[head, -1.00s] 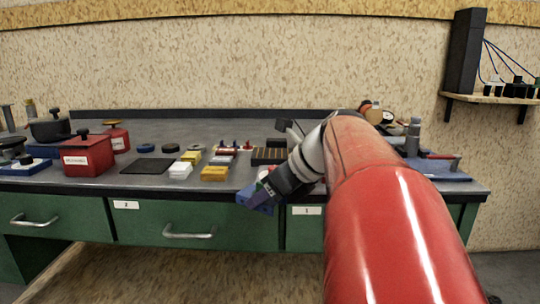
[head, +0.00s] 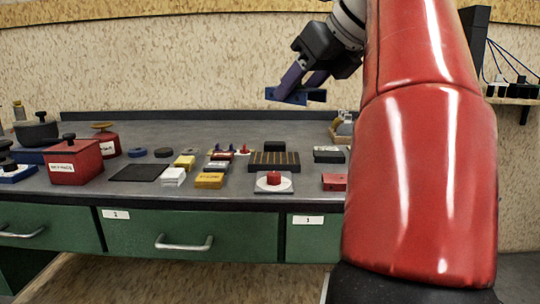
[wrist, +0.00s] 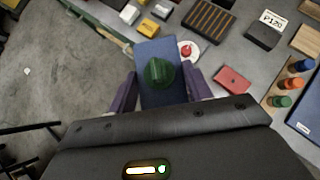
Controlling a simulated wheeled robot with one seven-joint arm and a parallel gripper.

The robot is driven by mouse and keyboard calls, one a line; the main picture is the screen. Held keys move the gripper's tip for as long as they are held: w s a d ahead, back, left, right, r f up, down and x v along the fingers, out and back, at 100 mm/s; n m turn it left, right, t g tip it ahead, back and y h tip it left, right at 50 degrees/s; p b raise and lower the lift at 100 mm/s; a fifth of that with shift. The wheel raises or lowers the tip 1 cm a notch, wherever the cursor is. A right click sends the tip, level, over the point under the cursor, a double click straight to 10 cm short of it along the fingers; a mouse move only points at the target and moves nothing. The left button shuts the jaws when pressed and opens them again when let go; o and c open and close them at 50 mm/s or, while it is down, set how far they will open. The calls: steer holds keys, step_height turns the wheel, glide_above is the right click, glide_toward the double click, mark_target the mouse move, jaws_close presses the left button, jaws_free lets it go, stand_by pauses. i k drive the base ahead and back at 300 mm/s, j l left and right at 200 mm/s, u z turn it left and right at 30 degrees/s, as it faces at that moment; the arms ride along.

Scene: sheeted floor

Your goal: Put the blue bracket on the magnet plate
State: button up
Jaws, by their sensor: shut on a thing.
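My gripper (head: 303,88) is raised in the air above the bench, its purple fingers pointing down. It is shut on the blue bracket (head: 288,96), which also shows between the fingers in the wrist view (wrist: 153,50). A round green part (wrist: 159,72) covers the middle of the bracket in that view. A flat dark square plate (head: 140,173) lies bare on the bench at the left in the head view; it looks like the magnet plate, but I see no label on it. The bracket is apart from this plate, up and to its right.
Yellow and white blocks (head: 209,181) stand right of the dark plate. A pale plate with a red knob (head: 274,187), a dark slotted block (head: 274,161) and a red block (head: 334,182) lie further right. A red box (head: 75,164) stands to the left.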

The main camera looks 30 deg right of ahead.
mark_target(274, 157)
steer(key=i+l, duration=0.2)
steer(key=i, duration=0.2)
steer(key=i+l, duration=0.25)
steer(key=i, duration=0.15)
steer(key=k+j, duration=0.15)
steer(key=j, duration=0.2)
steer(key=k+j, duration=0.2)
steer(key=j, duration=0.2)
steer(key=l+u, duration=0.05)
